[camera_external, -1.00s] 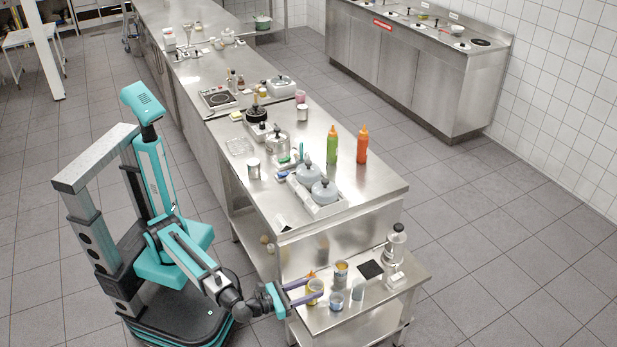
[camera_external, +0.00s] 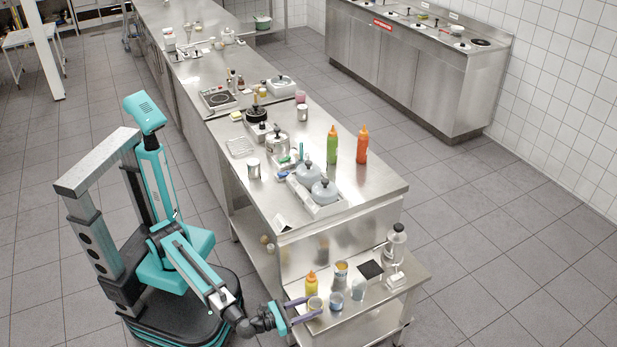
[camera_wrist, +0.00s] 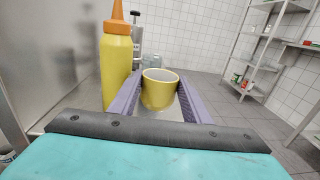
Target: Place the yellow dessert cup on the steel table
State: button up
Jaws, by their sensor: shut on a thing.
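The yellow dessert cup (camera_external: 314,304) is between the purple fingers of my gripper (camera_external: 306,308), over the front left part of the low steel table (camera_external: 345,317). In the wrist view my gripper (camera_wrist: 160,103) is shut on the cup (camera_wrist: 159,93), with a finger on each side. The cup is upright, with its pale inside showing. I cannot tell whether its base touches the tabletop.
A yellow bottle with an orange cap (camera_external: 311,284) stands just behind the cup. A blue cup (camera_external: 337,301), a grey-blue cup (camera_external: 358,289), a yellow-topped can (camera_external: 341,270) and a black mat (camera_external: 370,269) are on the low table. A larger steel counter (camera_external: 375,189) rises behind.

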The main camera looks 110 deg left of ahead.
aim_at(310, 316)
jog(key=shift+f+b, duration=0.75)
jog(key=shift+f, duration=1.2)
jog(key=shift+f, duration=0.1)
jog(key=o, duration=0.8)
jog(key=shift+s+d, duration=0.4)
jog(key=p+v, duration=0.3)
jog(key=v, duration=0.8)
